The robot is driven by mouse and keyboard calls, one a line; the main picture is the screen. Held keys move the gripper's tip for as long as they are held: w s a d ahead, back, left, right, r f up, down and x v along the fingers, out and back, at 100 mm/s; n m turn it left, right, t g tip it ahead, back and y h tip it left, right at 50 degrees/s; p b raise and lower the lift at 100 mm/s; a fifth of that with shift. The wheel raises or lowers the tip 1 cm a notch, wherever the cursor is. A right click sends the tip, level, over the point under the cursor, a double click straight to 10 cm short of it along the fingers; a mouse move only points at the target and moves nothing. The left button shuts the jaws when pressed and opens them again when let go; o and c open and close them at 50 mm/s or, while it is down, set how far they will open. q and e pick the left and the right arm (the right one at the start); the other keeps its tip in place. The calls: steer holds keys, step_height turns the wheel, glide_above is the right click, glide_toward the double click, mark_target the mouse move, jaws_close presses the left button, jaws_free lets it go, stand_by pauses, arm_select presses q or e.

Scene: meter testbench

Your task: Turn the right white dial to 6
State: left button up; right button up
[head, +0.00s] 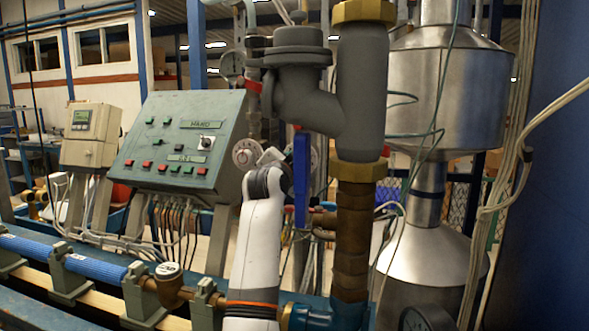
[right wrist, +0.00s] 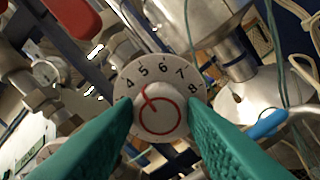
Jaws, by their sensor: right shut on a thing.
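The right white dial (right wrist: 167,76) faces me in the right wrist view, with a scale showing 4, 5, 6, 7 and 8. Its knob (right wrist: 161,116) carries a red ring and a red mark that points up and left, close to the 5. The green fingers of my right gripper (right wrist: 165,128) are shut on the knob, one on each side. In the head view my right gripper (head: 274,158) is at the pipework, and the dial there is largely hidden. Another white dial (head: 245,153) shows to its left. My left gripper is not in view.
A blue upright lever (head: 302,178) and a thick grey pipe (head: 361,95) stand just right of my right gripper. A green control box (head: 180,140) with several buttons is to the left. A steel vessel (head: 447,85) and loose cables are at the right.

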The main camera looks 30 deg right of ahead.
steer(key=shift+r+m+b, duration=0.15)
steer(key=shift+m+b, duration=0.6)
steer(key=shift+m, duration=2.95)
steer(key=shift+r, duration=0.1)
steer(key=o, duration=0.6)
steer(key=shift+o, duration=1.3)
steer(key=shift+w, duration=0.1)
steer(key=shift+o, duration=0.6)
steer(key=shift+w+d+f, duration=0.1)
steer(key=shift+w+f, duration=0.1)
steer(key=shift+f, duration=0.1)
steer(key=shift+s, duration=0.2)
